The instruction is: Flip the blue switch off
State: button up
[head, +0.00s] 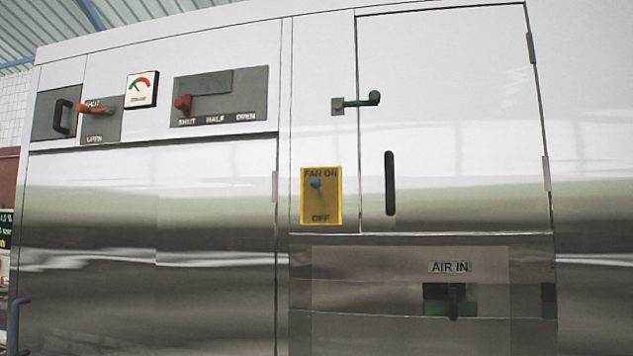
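The blue switch (316,184) is a small toggle on a yellow plate (334,206) in the head view, a little right of the middle of the machine front. The plate reads "FAN ON" at the top and "OFF" at the bottom. The blue knob sits near the top, by the "FAN ON" label. My gripper is not in view.
A steel door (460,100) with a black handle (390,183) and a green latch (362,101) is right of the plate. A red slider knob (183,103), an orange lever (96,109) and a gauge (141,89) sit upper left. A green "AIR IN" control (450,300) is below.

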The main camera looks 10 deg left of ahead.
aim_at(315, 182)
jog(key=i+j, duration=0.3)
jog(key=i, duration=0.15)
jog(key=i+j, duration=0.3)
jog(key=i, duration=0.15)
jog(key=i+j, duration=0.3)
jog(key=i+u, duration=0.05)
jog(key=i, duration=0.05)
